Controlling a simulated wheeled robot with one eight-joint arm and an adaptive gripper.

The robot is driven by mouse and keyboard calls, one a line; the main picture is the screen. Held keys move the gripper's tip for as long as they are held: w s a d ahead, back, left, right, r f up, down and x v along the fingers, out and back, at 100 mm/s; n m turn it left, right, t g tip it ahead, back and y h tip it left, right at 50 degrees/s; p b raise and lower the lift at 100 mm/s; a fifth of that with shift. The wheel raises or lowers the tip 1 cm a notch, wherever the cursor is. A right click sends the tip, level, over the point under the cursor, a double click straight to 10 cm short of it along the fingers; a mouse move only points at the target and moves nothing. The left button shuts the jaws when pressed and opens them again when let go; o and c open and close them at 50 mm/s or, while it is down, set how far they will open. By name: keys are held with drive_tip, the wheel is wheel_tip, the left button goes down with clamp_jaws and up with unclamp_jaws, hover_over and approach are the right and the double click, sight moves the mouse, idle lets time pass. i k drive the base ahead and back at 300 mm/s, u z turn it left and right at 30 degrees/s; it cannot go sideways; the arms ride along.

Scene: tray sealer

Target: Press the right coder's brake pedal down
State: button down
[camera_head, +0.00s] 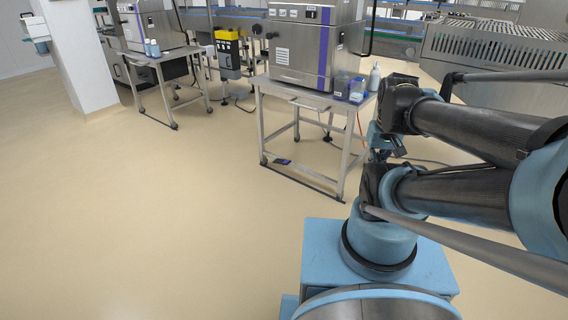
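The right coder (312,45) is a steel box with a purple stripe, standing on a metal trolley (301,97). A small dark-blue piece on the trolley's low front bar, toward its left, looks like the brake pedal (283,161). It is too small to tell whether it is up or down. My arm is folded at the right of the view. What looks like my gripper (386,152) hangs at the wrist, small and dark, partly mixed with my arm links. It is apart from the pedal, to its right and nearer to me. Its fingers are not clear.
A similar left coder (146,24) stands on another trolley (152,57) with bottles. A bottle (374,76) and containers (349,86) stand on the right trolley's top. A white pillar (78,55) stands at left. Cables lie behind the trolley. The floor in front is clear.

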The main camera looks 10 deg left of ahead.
sight(282, 162)
drive_tip(key=u, duration=1.2)
drive_tip(key=i, duration=1.5)
drive_tip(key=u, duration=0.05)
